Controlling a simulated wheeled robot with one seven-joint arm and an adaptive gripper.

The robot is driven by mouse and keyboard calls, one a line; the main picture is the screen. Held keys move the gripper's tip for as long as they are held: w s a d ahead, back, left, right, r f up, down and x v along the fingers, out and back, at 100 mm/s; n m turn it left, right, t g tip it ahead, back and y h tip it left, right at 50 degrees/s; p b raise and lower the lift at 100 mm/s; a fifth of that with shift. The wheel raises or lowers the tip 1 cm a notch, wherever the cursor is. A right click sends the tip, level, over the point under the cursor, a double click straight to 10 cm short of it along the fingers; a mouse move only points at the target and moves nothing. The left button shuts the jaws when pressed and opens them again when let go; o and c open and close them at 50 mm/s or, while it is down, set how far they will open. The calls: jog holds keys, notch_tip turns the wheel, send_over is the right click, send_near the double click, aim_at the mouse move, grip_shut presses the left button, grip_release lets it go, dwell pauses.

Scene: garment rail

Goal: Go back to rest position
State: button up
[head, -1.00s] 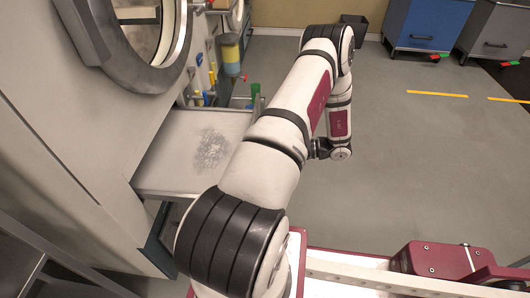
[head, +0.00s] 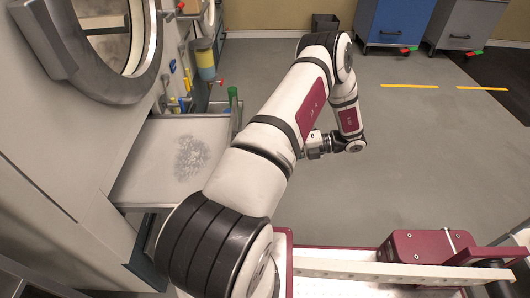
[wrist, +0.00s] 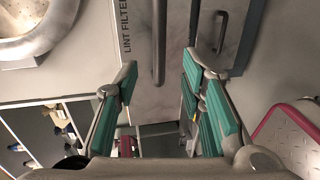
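My gripper (wrist: 158,75) is open in the wrist view, its two teal-padded fingers well apart with nothing held between them. Beyond the fingers is a pale panel (wrist: 130,80) marked "LINT FILTER", with a vertical bar handle (wrist: 158,40). In the head view my white arm reaches forward and bends down at its far end. My gripper is mostly hidden there behind the arm.
On the left is a machine with a round door (head: 95,50) and a pulled-out grey tray (head: 140,165). Bottles (head: 205,62) stand behind it. A blue cabinet (head: 397,22), a grey cabinet (head: 462,25) and a dark bin (head: 325,22) stand at the back. The right floor is clear.

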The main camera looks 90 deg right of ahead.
jog(key=shift+s+r, duration=0.15)
jog(key=shift+s, duration=0.35)
